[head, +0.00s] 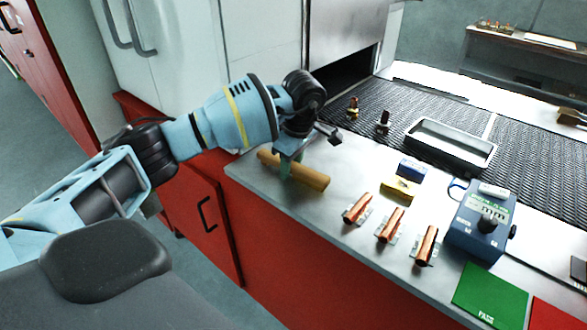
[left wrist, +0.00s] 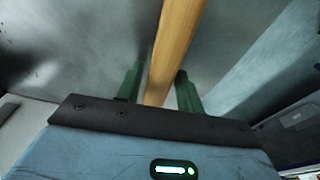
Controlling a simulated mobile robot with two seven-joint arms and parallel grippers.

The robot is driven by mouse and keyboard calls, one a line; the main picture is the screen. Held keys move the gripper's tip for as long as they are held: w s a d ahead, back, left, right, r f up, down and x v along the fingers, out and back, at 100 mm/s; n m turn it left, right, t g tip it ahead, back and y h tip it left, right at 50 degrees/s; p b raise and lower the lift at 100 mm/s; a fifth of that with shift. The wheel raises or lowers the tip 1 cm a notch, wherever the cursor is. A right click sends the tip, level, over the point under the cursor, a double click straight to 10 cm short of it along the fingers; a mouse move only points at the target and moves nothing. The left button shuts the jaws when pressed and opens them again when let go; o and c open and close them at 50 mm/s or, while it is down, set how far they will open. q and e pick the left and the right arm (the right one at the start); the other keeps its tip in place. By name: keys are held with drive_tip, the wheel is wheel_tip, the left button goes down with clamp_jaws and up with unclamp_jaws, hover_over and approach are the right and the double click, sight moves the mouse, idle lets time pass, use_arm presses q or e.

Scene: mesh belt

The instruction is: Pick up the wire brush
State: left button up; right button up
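The wire brush (head: 311,177) shows as a tan wooden bar lying at the left end of the grey counter; I cannot make out its bristles. My left gripper (head: 287,168) is above it with green fingers reaching down at the bar. In the left wrist view the wooden bar (left wrist: 174,50) runs between the two green fingers of the left gripper (left wrist: 160,88). A gap shows on the left side of the bar, and the right finger is close to it. The gripper looks open around the bar. My right gripper is not in view.
Several copper-coloured rolls (head: 390,225) lie on the counter to the right. White cabinets (head: 200,45) stand behind my left arm.

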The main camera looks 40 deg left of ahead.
use_arm(q)
drive_tip(key=c, duration=0.7)
drive_tip(key=shift+r, duration=0.15)
drive_tip(key=shift+r, duration=0.2)
drive_tip(key=r, duration=0.3)
drive_tip(key=shift+s, duration=0.2)
drive_tip(key=s, duration=0.5)
drive_tip(key=s+r, duration=0.1)
drive_tip(key=s, duration=0.4)
drive_tip(key=s+a+b, duration=0.1)
drive_tip(key=s, duration=0.4)
drive_tip(key=shift+s+a+r, duration=0.1)
drive_tip(key=shift+s+r, duration=0.05)
drive_tip(key=shift+s, duration=0.15)
